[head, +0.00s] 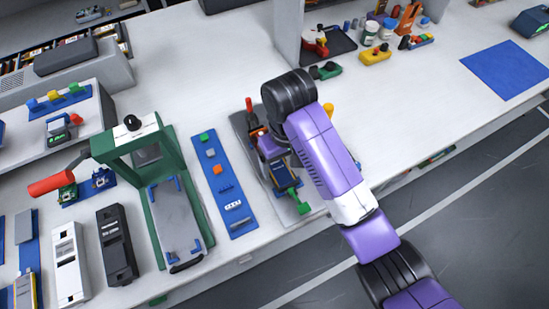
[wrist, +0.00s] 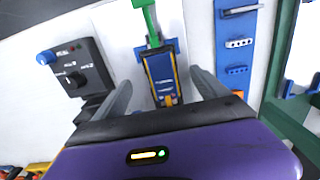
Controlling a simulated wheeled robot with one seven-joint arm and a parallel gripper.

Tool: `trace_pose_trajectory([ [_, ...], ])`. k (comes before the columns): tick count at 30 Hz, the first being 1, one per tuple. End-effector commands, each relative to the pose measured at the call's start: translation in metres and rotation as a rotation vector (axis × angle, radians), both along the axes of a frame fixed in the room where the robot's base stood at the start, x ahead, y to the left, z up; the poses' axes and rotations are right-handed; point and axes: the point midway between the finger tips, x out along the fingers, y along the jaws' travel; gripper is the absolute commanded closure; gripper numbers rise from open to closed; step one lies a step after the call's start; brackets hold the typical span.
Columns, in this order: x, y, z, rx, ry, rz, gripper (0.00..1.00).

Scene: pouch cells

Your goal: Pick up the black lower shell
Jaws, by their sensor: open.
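The black lower shell (head: 117,243) lies on the bench at the lower left in the head view, just right of a similar white shell (head: 68,264). It does not show in the wrist view. My gripper (wrist: 163,88) is open and empty, with its two grey fingers apart on either side of a dark blue and yellow cell (wrist: 162,72) in a fixture. Whether the fingers are level with that cell or above it I cannot tell. In the head view my arm partly hides the gripper, which is well to the right of the black shell.
A green press frame (head: 150,150) with a red handle (head: 52,184) and a grey plate stands between the black shell and my gripper. A blue strip (head: 223,188) with small parts lies beside it. A black control box (wrist: 76,72) sits by the fixture. The bench's right half has free room.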

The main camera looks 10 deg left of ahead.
Motion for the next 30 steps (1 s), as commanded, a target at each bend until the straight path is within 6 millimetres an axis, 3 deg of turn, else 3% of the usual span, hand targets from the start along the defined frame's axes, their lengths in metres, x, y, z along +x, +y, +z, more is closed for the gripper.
trace_pose_trajectory([
  [12, 0.000, 0.000, -0.051, 0.000, -0.001, -0.001, 0.16],
  [22, 0.000, 0.000, -0.060, 0.001, -0.004, 0.000, 0.16],
  [23, 0.000, 0.000, -0.060, 0.001, -0.004, 0.000, 0.18],
  [30, 0.000, 0.000, -0.060, 0.001, -0.004, 0.000, 0.65],
])
